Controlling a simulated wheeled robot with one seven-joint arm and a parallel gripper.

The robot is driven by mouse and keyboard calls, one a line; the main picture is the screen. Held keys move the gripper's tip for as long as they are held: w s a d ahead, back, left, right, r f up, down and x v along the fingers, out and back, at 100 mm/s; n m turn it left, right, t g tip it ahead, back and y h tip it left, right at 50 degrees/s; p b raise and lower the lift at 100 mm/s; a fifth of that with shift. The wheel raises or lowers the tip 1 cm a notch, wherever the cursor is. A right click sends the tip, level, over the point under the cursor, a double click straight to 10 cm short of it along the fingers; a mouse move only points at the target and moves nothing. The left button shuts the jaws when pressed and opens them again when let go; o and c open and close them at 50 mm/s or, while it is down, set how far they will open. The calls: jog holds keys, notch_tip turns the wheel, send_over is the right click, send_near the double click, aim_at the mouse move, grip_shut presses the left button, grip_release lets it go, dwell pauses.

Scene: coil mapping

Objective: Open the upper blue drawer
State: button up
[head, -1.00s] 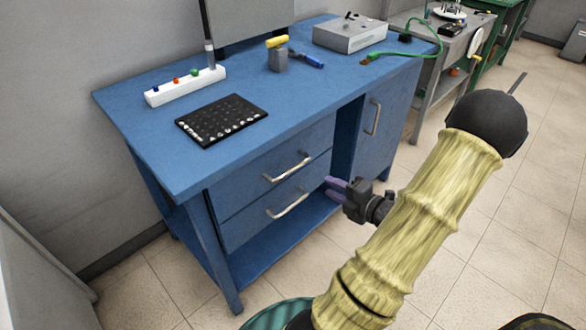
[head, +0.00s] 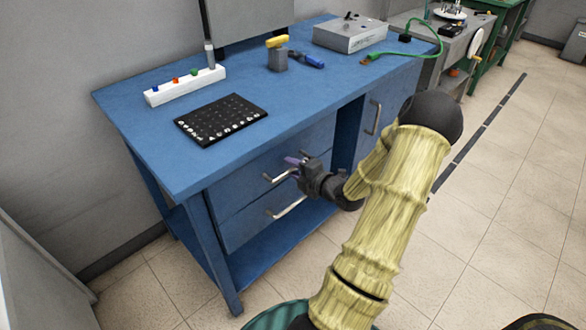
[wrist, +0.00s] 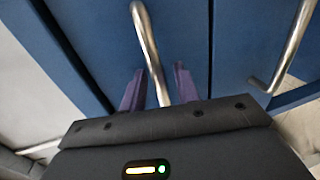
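The upper blue drawer (head: 247,178) is shut in the front of the blue workbench, with a curved metal handle (head: 279,177). My gripper (head: 294,161) is at the right part of that handle in the head view. In the wrist view, my gripper (wrist: 158,92) has its two purple fingers apart, one on each side of the upper handle (wrist: 150,48). The handle runs between them, with gaps visible. Its near end is hidden behind the gripper body.
The lower drawer's handle (head: 287,208) is just below; it also shows in the wrist view (wrist: 290,45). A cabinet door with a vertical handle (head: 373,118) is to the right. A black keypad board (head: 220,120) and a white strip (head: 185,87) lie on the bench top.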

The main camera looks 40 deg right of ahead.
jog(key=shift+w, duration=0.1)
grip_shut()
dwell(0.3)
